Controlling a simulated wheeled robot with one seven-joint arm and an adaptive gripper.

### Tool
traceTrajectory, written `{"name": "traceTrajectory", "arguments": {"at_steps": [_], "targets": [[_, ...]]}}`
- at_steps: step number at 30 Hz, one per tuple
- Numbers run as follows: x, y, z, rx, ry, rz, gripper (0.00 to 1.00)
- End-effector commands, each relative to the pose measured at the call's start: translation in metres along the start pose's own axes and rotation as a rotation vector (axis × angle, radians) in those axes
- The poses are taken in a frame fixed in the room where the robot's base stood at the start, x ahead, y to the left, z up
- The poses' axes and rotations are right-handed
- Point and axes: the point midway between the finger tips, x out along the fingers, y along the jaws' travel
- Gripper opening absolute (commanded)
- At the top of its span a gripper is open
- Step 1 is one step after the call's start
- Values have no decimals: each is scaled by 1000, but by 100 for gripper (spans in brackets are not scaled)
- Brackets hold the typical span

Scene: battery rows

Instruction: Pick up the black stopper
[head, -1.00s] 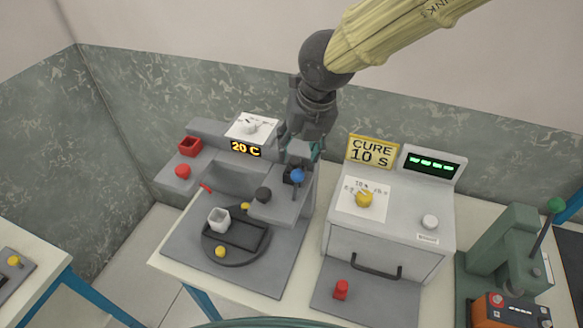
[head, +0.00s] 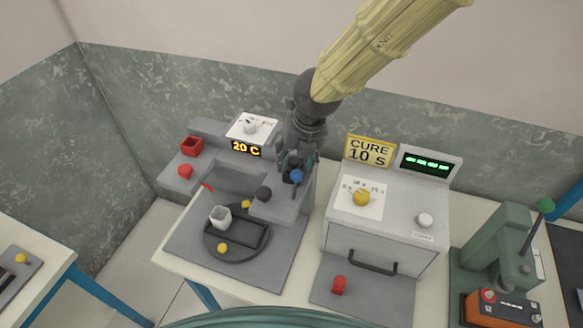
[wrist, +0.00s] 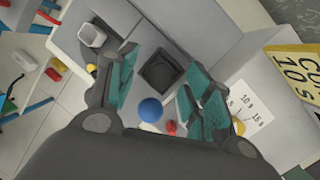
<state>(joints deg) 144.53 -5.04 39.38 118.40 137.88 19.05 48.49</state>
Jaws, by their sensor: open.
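In the wrist view a dark squarish piece (wrist: 161,71), which appears to be the stopper seen from above, lies between and beyond the teal fingertips. My gripper (head: 297,161) is open and empty, behind and to the right of the stopper in the head view. The fingers do not touch the stopper. The blue ball (wrist: 150,110) shows close below it in the wrist view, and in the head view (head: 296,176) by my fingers.
A white cup (head: 220,218) stands on the round black plate (head: 236,251) with yellow knobs near it. A red box (head: 192,146) and red knob are at the back left. The grey cure machine (head: 385,222) stands to the right, with a green press (head: 497,247) beyond.

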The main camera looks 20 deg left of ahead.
Motion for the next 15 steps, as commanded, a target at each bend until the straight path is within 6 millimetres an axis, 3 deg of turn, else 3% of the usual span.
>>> {"name": "traceTrajectory", "arguments": {"at_steps": [7, 15], "targets": [[1, 0, 0, 0, 0, 0, 49], [1, 0, 0, 0, 0, 0, 4]]}}
